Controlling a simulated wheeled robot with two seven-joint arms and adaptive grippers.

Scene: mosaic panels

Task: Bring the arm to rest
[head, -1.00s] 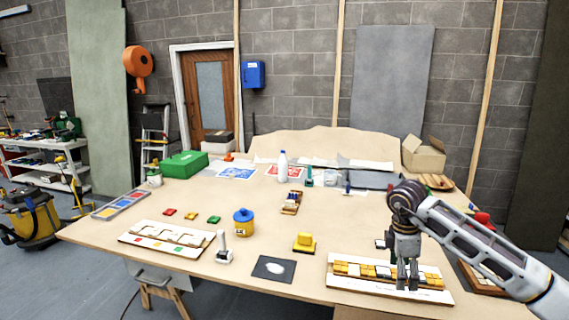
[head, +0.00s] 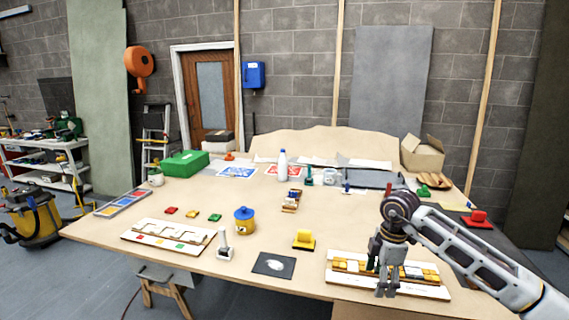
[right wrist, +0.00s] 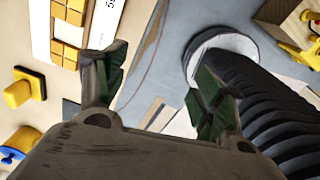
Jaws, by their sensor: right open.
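My right gripper (head: 386,290) hangs fingers down at the front edge of the table, over the front of the mosaic panel (head: 343,283) with yellow and white tiles. In the right wrist view its two fingers (right wrist: 158,85) are apart with nothing between them. That view also shows part of the panel (right wrist: 68,40) at upper left, and the floor below the table edge between the fingers. The gripper hides part of the panel in the head view. My left gripper is not in view.
Near the panel stand a yellow stamp-like block (head: 304,240), a dark sheet with a white blob (head: 262,268) and a grey-handled tool (head: 224,250). A blue-lidded yellow pot (head: 244,222) stands mid-table. A red block (head: 478,218) is at the right. Bare table lies between them.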

